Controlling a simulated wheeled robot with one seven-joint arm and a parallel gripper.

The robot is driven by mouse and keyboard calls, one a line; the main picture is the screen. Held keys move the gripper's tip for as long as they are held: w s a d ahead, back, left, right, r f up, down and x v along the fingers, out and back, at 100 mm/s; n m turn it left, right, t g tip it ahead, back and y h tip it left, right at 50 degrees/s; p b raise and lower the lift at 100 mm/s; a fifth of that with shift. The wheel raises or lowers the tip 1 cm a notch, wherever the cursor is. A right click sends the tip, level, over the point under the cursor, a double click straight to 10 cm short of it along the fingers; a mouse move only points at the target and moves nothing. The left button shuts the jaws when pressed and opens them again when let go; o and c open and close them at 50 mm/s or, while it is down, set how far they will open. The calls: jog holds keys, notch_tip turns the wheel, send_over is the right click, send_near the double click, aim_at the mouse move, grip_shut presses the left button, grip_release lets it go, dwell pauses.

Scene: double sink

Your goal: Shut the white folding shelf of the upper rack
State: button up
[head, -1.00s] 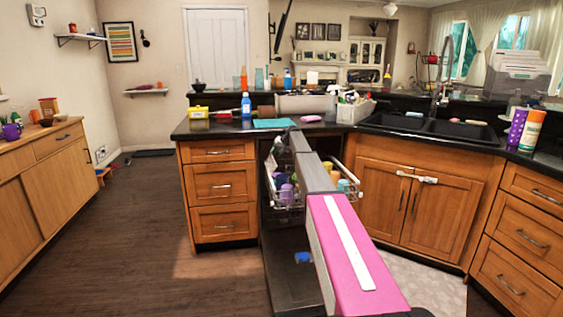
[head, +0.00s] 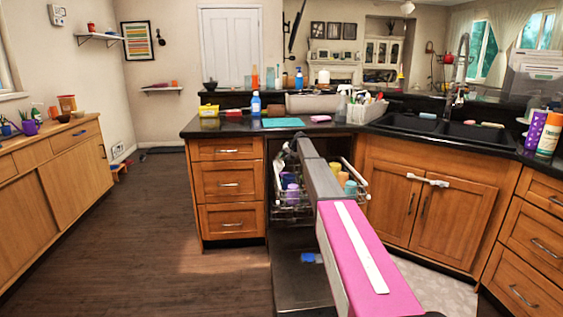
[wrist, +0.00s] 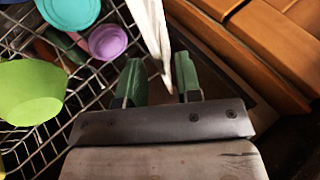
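The white folding shelf (wrist: 149,28) shows in the wrist view as a pale strip that narrows towards my fingers. My gripper (wrist: 158,80) has its two green fingers apart. The strip's narrow end reaches into the gap, close to the right finger; I cannot tell whether it touches. The upper rack (head: 291,211) is a wire basket pulled out of the open dishwasher, with cups in it. Its wires also show in the wrist view (wrist: 62,130).
A green bowl (wrist: 30,92), a purple cup (wrist: 108,41) and a teal cup (wrist: 68,10) are left of my fingers. Wooden cabinet fronts (wrist: 265,45) are close on the right. The lowered dishwasher door (head: 297,285) lies under my arm. Floor at left is clear.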

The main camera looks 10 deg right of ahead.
aim_at(278, 163)
jog(key=shift+x, duration=1.25)
grip_shut()
jog(key=shift+a, duration=0.1)
jog(key=shift+a+r+n+h, duration=0.2)
jog(key=shift+a+h, duration=0.25)
jog(key=shift+h, duration=0.4)
jog(key=shift+a+r+n+h, duration=0.25)
jog(key=shift+a+h, duration=0.2)
jog(key=shift+h, duration=0.4)
jog(key=shift+a+r+n+h, duration=0.1)
jog(key=shift+a+h, duration=0.15)
jog(key=shift+h, duration=0.3)
jog(key=shift+a+f+n+h, duration=0.1)
jog(key=shift+a+h, duration=0.1)
jog(key=shift+h, duration=0.3)
jog(key=shift+a+r+n+h, duration=0.1)
jog(key=shift+a+h, duration=0.15)
jog(key=shift+h, duration=0.3)
grip_release()
